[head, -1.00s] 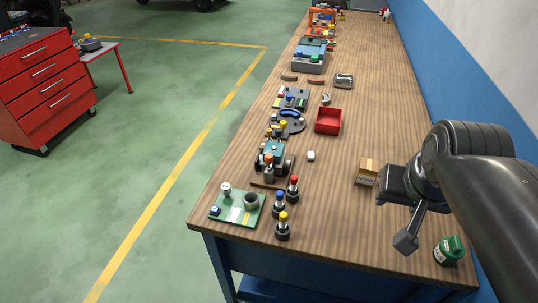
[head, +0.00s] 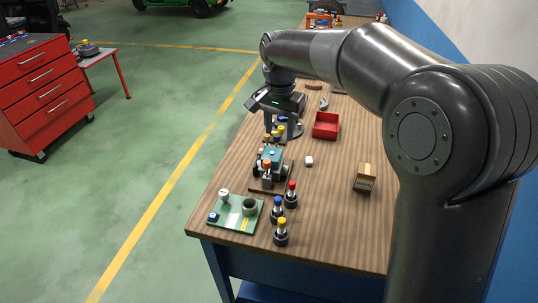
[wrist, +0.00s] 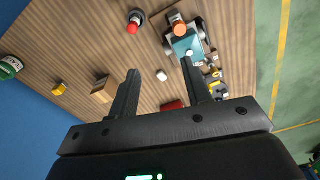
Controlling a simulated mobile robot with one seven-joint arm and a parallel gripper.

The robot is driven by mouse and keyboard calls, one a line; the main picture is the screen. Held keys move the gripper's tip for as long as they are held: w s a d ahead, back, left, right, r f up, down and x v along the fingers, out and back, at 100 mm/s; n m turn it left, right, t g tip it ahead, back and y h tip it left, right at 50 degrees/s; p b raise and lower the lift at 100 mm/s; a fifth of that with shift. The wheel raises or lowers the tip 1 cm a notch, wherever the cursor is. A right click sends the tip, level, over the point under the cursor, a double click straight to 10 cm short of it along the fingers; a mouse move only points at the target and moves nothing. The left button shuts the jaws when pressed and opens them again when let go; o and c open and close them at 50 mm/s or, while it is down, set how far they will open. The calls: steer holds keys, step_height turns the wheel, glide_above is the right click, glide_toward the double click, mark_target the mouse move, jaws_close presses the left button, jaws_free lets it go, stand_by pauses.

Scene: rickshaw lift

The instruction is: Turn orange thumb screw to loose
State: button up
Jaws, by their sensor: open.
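The orange thumb screw (head: 267,164) stands at the near end of a small device with a teal block (head: 272,153) on a brown base. In the wrist view the orange screw (wrist: 180,29) shows near the top, right of centre, beside the teal block (wrist: 186,46). My gripper (wrist: 160,67) is open and empty, fingers wide apart. In the head view my gripper hangs above the bench, beyond the teal device and apart from it. I cannot tell its exact height. The right finger's tip overlaps the picture close to the teal block.
Near the device are a green board (head: 235,212) and bottles with red (head: 291,194), blue (head: 277,208) and yellow (head: 281,232) caps. A small white block (head: 309,161), a red tray (head: 326,126) and a cardboard box (head: 365,178) lie to the right. Bare bench lies between them.

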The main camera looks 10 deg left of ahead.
mark_target(267, 161)
steer(key=shift+g, duration=0.3)
steer(key=a+f, duration=0.1)
steer(key=f, duration=0.3)
steer(key=w+a+f, duration=0.1)
steer(key=f, duration=0.3)
steer(key=a+f, duration=0.1)
steer(key=f, duration=0.4)
steer(key=shift+w+a, duration=0.2)
steer(key=shift+a, duration=0.15)
steer(key=shift+c, duration=0.6)
jaws_close()
